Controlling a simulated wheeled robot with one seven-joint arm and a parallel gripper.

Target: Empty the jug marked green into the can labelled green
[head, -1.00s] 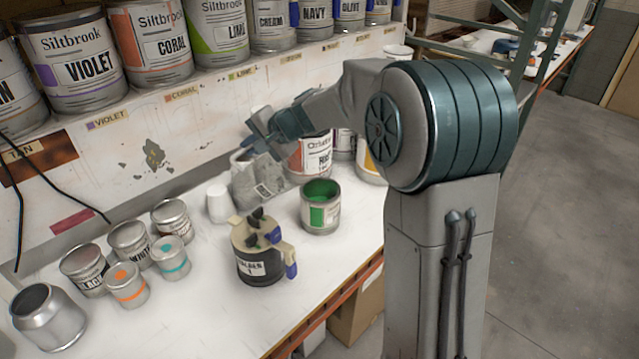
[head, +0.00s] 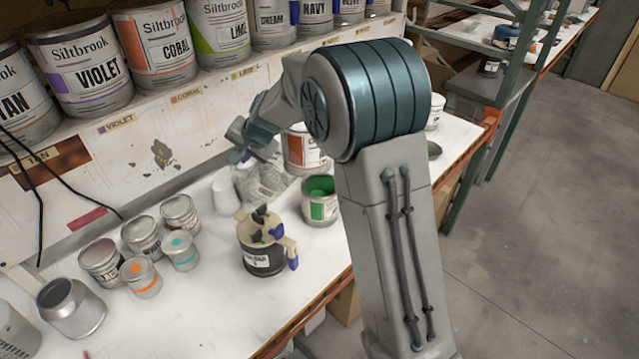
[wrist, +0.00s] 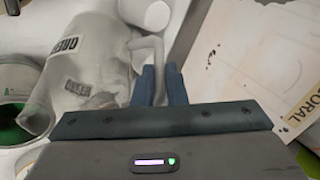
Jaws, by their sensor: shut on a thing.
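A grey, cloudy jug (head: 264,186) stands or hangs behind the green can in the head view, partly hidden by my arm. The wrist view shows the jug (wrist: 85,70) close up, with upside-down lettering too blurred to read surely. My gripper (wrist: 161,80) is shut on the jug's handle (wrist: 157,48). An open can with a green label patch and green inside (head: 319,203) is just right of the jug; its rim and green contents (wrist: 14,108) show at the left of the wrist view. I cannot tell whether anything flows from the jug.
A tan-topped dark pot (head: 264,258) with blue parts stands in front of the can. Small tins (head: 142,277) and a metal pot (head: 71,306) are at left. A white cup (head: 225,196) is beside the jug. Large cans (head: 85,75) line the shelf behind. Bare bench (head: 200,325) lies at front.

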